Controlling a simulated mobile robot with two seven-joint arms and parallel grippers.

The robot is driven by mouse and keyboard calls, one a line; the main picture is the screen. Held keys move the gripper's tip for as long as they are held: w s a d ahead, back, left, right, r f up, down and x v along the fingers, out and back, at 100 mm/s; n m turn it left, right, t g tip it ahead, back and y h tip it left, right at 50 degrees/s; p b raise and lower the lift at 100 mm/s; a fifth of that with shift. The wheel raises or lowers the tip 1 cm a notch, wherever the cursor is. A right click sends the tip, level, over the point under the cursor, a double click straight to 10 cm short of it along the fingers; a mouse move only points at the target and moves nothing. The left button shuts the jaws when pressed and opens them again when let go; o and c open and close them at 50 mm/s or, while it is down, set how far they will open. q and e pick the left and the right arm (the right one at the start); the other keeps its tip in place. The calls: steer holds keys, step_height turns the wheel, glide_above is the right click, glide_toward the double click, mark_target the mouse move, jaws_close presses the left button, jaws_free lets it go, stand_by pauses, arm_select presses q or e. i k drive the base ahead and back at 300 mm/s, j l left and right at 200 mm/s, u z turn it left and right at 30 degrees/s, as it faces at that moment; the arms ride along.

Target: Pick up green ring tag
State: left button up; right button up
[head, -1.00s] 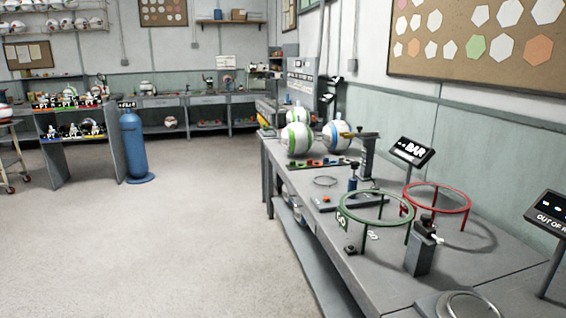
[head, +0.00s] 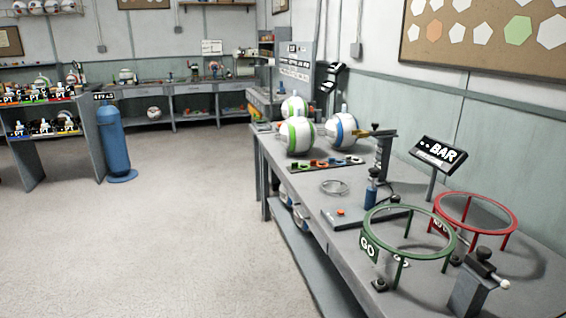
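A dark flat rack (head: 325,164) with several small coloured ring tags lies on the workbench, in front of the balls. The green ring tag (head: 301,165) appears to be the one at the rack's left end, though it is small in the picture. Neither of my grippers shows in the head view.
Behind the rack stand balls with green (head: 297,136) and blue (head: 341,131) stripes. Nearer are a wire ring (head: 334,187), a green ring stand marked GO (head: 409,260), a red ring stand (head: 476,228) and a BAR display (head: 438,154). The floor left of the workbench is clear.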

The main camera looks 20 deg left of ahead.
mark_target(295, 165)
steer(key=i+j+u, duration=0.35)
steer(key=i+j, duration=0.95)
steer(key=i+z, duration=0.1)
steer(key=z, duration=3.95)
steer(key=u, duration=1.5)
